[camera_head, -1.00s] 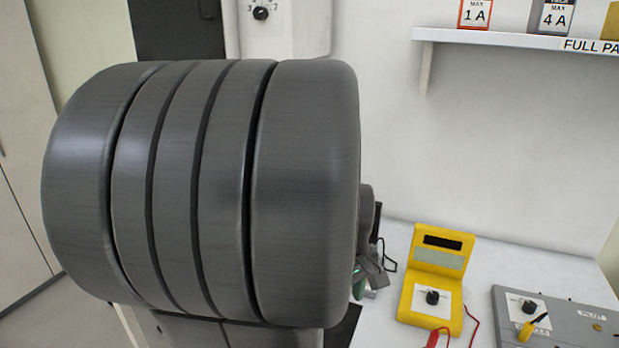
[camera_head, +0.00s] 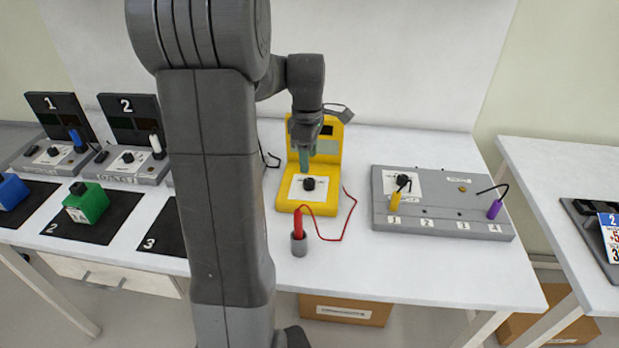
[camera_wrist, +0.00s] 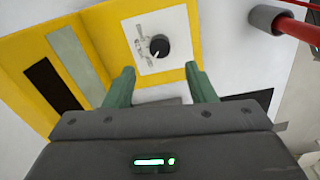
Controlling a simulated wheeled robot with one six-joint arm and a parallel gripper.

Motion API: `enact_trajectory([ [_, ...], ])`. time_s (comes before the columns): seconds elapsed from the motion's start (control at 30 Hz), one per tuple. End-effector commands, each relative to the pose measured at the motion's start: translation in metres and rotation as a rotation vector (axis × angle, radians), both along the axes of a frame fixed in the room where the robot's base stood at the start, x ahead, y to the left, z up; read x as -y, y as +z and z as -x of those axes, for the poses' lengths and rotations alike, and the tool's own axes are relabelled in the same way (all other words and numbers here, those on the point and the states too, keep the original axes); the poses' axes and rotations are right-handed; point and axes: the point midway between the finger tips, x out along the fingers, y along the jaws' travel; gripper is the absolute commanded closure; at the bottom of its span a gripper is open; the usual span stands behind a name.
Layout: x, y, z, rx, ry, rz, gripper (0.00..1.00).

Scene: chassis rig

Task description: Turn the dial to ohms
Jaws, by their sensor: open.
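The yellow multimeter (camera_head: 333,150) stands on the white table, with a black dial (camera_head: 309,184) on a white label plate on its lower face. In the wrist view the dial (camera_wrist: 159,46) is a round black knob with a light pointer mark; the plate's lettering is too small to read. My gripper (camera_head: 304,165) is above the multimeter, just behind the dial in the picture. In the wrist view its two green fingers (camera_wrist: 160,85) are spread wide and empty, with the dial ahead of them between their lines. The fingers appear apart from the dial.
A red probe (camera_head: 298,224) stands in a grey holder in front of the multimeter, its red lead looping right. A grey panel (camera_head: 455,226) with yellow and purple plugs lies to the right. Numbered stations (camera_head: 133,105) with green and blue blocks stand left.

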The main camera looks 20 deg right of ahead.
Motion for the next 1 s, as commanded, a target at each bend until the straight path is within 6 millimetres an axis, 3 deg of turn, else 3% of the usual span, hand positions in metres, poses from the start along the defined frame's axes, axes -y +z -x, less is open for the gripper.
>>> enact_trajectory([
  [0.1,0.000,-0.027,0.000,-0.004,0.000,-0.002,0.50],
  [0.33,0.001,-0.063,-0.001,-0.003,-0.001,-0.001,0.50],
  [0.5,0.001,-0.075,-0.001,-0.001,-0.001,-0.001,0.50],
  [0.8,0.001,-0.077,-0.002,0.001,-0.001,0.001,0.50],
  [1.0,0.001,-0.076,-0.002,0.001,-0.001,0.001,0.89],
])
